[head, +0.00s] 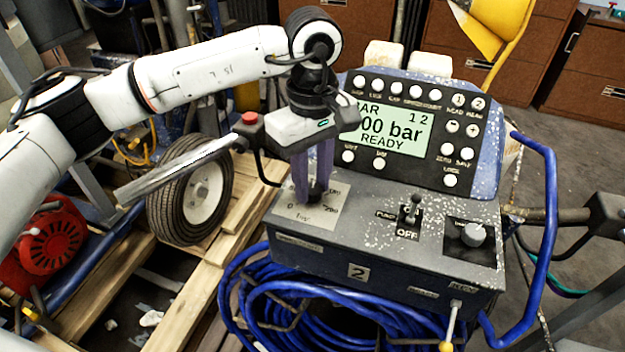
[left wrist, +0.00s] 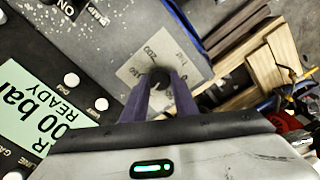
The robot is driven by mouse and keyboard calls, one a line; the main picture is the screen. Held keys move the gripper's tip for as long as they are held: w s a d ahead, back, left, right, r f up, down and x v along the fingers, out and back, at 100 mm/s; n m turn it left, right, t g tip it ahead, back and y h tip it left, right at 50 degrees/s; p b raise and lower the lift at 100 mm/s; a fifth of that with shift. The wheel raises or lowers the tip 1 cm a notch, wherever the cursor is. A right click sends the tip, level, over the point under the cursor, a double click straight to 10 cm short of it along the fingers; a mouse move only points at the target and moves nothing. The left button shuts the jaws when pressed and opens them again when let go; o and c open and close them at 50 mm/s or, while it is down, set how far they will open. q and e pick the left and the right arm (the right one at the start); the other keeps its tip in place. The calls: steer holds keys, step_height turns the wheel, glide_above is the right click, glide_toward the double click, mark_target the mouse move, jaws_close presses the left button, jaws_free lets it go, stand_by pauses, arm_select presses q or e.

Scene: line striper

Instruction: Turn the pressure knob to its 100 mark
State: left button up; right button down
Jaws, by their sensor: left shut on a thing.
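The pressure knob (left wrist: 160,76) is a small dark knob on a pale dial plate (left wrist: 135,72) marked in bar. My left gripper (left wrist: 161,84) is shut on it, with one purple finger on each side. In the head view the left gripper (head: 316,188) reaches down to the dial plate (head: 300,213) at the left of the grey console top. The fingers hide much of the knob and some dial marks, and I cannot make out where its pointer stands. The green display (head: 390,128) reads "00 bar" and "READY", its first digit hidden by the gripper.
A toggle switch (head: 411,210) over an "OFF" label and a grey knob (head: 473,234) sit further right on the console. A button panel surrounds the display. A blue handle bar (head: 549,210) rises at the right. A red-knobbed lever (head: 250,118) and a wheel (head: 190,190) are at left.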

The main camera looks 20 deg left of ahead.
mark_target(313, 188)
arm_select(q)
steer(key=shift+r, duration=0.1)
steer(key=o, duration=1.1)
steer(key=shift+c, duration=0.2)
step_height(313, 188, up, 10)
steer(key=p, duration=0.1)
steer(key=shift+r, duration=0.15)
